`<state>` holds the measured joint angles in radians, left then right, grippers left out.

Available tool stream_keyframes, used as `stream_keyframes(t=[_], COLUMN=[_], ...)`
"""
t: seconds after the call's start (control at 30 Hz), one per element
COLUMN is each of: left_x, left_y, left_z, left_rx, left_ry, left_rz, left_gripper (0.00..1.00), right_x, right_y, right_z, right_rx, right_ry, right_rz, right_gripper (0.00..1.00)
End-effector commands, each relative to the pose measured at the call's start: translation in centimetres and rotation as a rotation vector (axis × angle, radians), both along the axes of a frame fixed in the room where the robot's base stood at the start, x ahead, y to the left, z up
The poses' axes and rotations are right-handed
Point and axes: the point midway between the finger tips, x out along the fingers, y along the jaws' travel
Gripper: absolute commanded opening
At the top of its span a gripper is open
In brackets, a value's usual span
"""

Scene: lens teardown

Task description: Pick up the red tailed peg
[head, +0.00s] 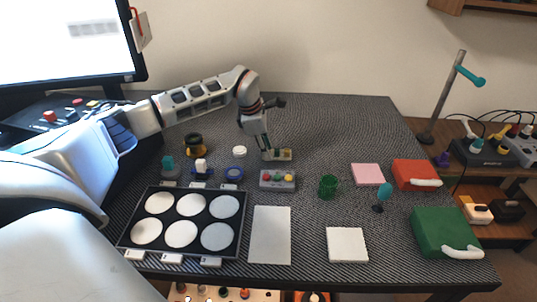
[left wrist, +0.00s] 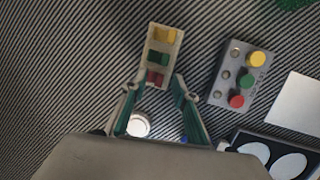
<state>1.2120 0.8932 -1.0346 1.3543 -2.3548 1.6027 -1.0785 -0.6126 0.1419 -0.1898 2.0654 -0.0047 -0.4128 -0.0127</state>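A small beige holder (left wrist: 150,49) carries a yellow, a green and a red peg in a row. The red peg (left wrist: 155,77) is at the end nearest my left gripper (left wrist: 158,83); its tail cannot be made out. My left gripper is open, with its teal-padded fingertips on either side of that red end and nothing held. In the head view, the left gripper (head: 266,153) points down at the left end of the holder (head: 283,155). Whether the fingers touch the holder cannot be told. My right gripper is not in view.
A grey block (left wrist: 229,75) with yellow, green and red round pieces lies beside the holder. A white round piece (head: 239,151) is left of it. Table behind is clear.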

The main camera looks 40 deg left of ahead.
Motion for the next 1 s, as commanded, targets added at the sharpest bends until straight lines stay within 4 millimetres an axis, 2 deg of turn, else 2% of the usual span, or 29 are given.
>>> stream_keyframes(t=[0.2, 0.4, 0.77, 1.0], left_x=[0.1, 0.1, 0.1, 0.2], left_y=[0.0, 0.0, 0.0, 0.0], left_z=[0.0, -0.1, 0.0, 1.7], left_rx=[0.000, -0.001, -0.001, 0.000], left_ry=[-0.004, -0.003, -0.003, -0.006], left_rz=[0.000, 0.000, 0.000, 0.001], left_gripper=[0.29, 0.01, 0.01, 0.01], right_x=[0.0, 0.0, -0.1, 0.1], right_y=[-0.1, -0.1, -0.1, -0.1], right_z=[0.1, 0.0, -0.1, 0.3], right_rx=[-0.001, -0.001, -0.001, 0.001], right_ry=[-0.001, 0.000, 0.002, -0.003], right_rz=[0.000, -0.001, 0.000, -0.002], right_gripper=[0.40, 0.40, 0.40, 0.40])
